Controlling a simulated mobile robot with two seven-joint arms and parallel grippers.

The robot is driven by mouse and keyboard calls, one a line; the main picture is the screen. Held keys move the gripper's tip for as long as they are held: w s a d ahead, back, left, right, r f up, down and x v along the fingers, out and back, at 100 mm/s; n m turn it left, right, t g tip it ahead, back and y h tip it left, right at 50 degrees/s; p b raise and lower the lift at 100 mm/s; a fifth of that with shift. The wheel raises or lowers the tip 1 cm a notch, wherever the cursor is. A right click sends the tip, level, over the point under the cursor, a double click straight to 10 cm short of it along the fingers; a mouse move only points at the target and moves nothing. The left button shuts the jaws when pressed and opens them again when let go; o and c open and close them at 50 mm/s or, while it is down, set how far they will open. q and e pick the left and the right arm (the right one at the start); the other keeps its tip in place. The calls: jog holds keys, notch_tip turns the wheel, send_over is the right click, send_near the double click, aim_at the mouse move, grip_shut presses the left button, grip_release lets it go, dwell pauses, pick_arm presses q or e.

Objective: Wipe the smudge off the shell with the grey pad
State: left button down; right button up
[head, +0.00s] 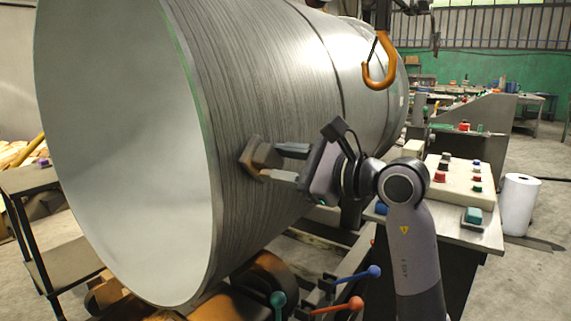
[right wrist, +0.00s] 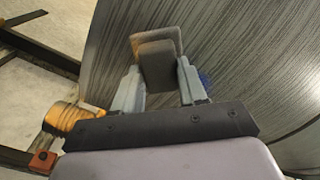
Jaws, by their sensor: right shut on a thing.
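The shell (head: 265,75) is a big grey metal cylinder lying on its side, its open end facing left; its streaked wall also fills much of the right wrist view (right wrist: 255,50). My right gripper (head: 268,162) is shut on the grey pad (head: 255,150), a small block with a brownish face. The pad is at the shell's side wall, touching it or very close. In the right wrist view the pad (right wrist: 157,62) sits between both fingers. A small blue mark, perhaps the smudge (right wrist: 206,77), shows on the shell beside the right finger, partly hidden. My left gripper is not seen.
An orange hook (head: 379,72) hangs before the shell's upper right. A control panel (head: 455,185) with coloured buttons stands right of my arm. Levers with blue, red and green knobs (head: 345,303) stick out below. A white roll (head: 519,203) stands at the right.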

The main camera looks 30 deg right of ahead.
jog(key=shift+w+a, duration=0.1)
jog(key=shift+w, duration=0.1)
jog(key=w+d+b, duration=0.2)
jog(key=w+d, duration=0.2)
jog(key=d, duration=0.6)
jog(key=shift+w+d, duration=0.15)
jog(key=shift+d, duration=0.15)
dwell(0.6)
jog(key=shift+f, duration=0.1)
jog(key=shift+s+a+b, duration=0.1)
jog(key=shift+s+a, duration=0.65)
jog(key=shift+a, duration=1)
jog(key=shift+s+a+b, duration=0.15)
jog(key=shift+s+a, duration=0.55)
jog(key=shift+a, duration=1.1)
jog(key=shift+s+a+b, duration=0.1)
jog(key=shift+s+a, duration=0.65)
jog(key=shift+a, duration=1)
